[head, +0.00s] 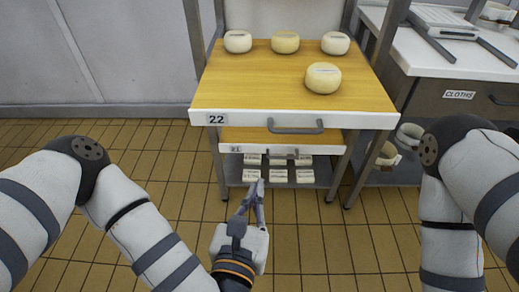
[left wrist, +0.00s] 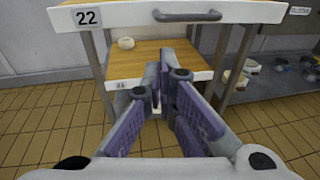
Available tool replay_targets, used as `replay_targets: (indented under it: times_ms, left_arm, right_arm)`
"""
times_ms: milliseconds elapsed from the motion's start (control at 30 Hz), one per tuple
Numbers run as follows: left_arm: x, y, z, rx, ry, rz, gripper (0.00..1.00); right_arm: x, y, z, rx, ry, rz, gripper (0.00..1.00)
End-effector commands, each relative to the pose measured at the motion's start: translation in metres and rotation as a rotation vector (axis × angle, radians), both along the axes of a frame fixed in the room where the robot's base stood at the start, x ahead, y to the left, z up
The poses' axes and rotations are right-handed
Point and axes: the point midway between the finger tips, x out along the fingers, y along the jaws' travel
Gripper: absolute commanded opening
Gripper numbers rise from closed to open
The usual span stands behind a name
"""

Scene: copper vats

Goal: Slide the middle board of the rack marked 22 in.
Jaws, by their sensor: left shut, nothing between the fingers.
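The wooden board (head: 265,92) with the plate marked 22 (head: 215,119) stands out toward me from the rack. It has a white front edge and a grey handle (head: 295,127), and several pale round cheeses on top. In the left wrist view the handle (left wrist: 187,17) is at the top. A lower board (head: 262,135), marked 21, sits farther back beneath it. My left gripper (head: 257,190) is shut and empty, in front of the rack and lower than the 22 handle, apart from it. Its closed fingers (left wrist: 166,62) hide part of the lower board. My right gripper is out of view.
White packages (head: 278,175) stand on the rack's bottom shelf. At right is a counter with a drawer marked CLOTHS (head: 458,95) and cups below. The tiled floor (head: 320,250) before the rack is clear.

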Motion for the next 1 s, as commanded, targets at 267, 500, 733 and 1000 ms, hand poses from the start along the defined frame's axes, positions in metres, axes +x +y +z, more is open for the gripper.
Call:
replay_targets:
  times_ms: [267, 500, 733, 1000]
  left_arm:
    - [0.035, -0.007, -0.009, 0.008, 0.002, -0.002, 0.0]
    - [0.087, -0.017, -0.013, 0.009, -0.002, -0.003, 0.0]
    - [0.123, -0.024, -0.008, 0.009, -0.001, -0.006, 0.0]
    - [0.133, -0.026, -0.007, 0.008, 0.004, -0.006, 0.0]
  right_arm:
    - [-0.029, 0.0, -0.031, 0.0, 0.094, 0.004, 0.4]
    - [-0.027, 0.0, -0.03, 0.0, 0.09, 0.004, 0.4]
    - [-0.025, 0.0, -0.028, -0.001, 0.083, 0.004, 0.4]
    - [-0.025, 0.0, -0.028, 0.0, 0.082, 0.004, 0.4]
